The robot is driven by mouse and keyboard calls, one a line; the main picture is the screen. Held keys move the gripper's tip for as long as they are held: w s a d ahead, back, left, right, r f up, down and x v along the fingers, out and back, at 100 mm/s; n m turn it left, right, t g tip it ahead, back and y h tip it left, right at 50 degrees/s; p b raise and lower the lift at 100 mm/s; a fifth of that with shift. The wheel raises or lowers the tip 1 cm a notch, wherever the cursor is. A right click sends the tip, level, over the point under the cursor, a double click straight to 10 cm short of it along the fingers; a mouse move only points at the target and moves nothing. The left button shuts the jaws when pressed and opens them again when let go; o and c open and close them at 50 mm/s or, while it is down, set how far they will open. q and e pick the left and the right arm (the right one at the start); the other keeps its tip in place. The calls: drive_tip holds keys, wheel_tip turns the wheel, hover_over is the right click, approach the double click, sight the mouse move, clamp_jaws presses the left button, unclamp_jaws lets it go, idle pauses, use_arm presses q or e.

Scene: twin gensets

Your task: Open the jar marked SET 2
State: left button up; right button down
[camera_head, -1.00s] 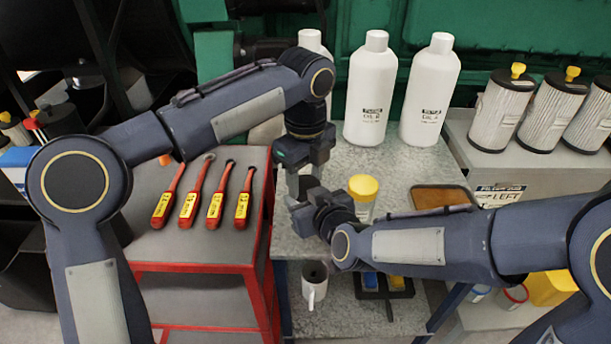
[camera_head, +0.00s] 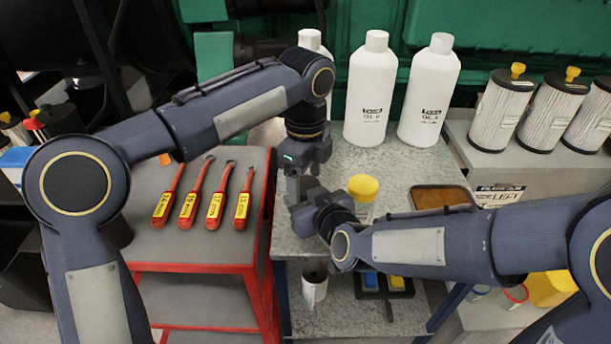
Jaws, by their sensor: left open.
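A clear jar with a yellow lid (camera_head: 363,187) stands on the grey metal bench top (camera_head: 405,170), just right of my grippers. No SET 2 marking can be read on it. My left gripper (camera_head: 300,190) points down over the left part of the bench, left of this jar and apart from it; its jaws are open. My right gripper (camera_head: 303,206) reaches in from the right, in front of the jar, and meets the left one in the picture. Its fingertips are hard to make out. Whatever lies between the two grippers is mostly hidden by them.
White bottles (camera_head: 370,95) stand behind at the bench's back. Red-handled tools (camera_head: 188,205) lie on the red cart (camera_head: 195,252) at left. A shallow brown tray (camera_head: 440,197) is right of the jar. A mug (camera_head: 314,285) stands on the lower shelf. Filters (camera_head: 500,110) stand at right.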

use_arm(q)
wheel_tip(320, 180, up, 4)
drive_tip(key=shift+r, duration=0.2)
wheel_tip(320, 180, up, 3)
drive_tip(key=m, duration=0.3)
drive_tip(key=shift+r, duration=0.1)
wheel_tip(320, 180, down, 8)
drive_tip(key=shift+r, duration=0.2)
drive_tip(key=shift+c, duration=0.2)
drive_tip(key=c, duration=1)
drive_tip(key=n, duration=0.3)
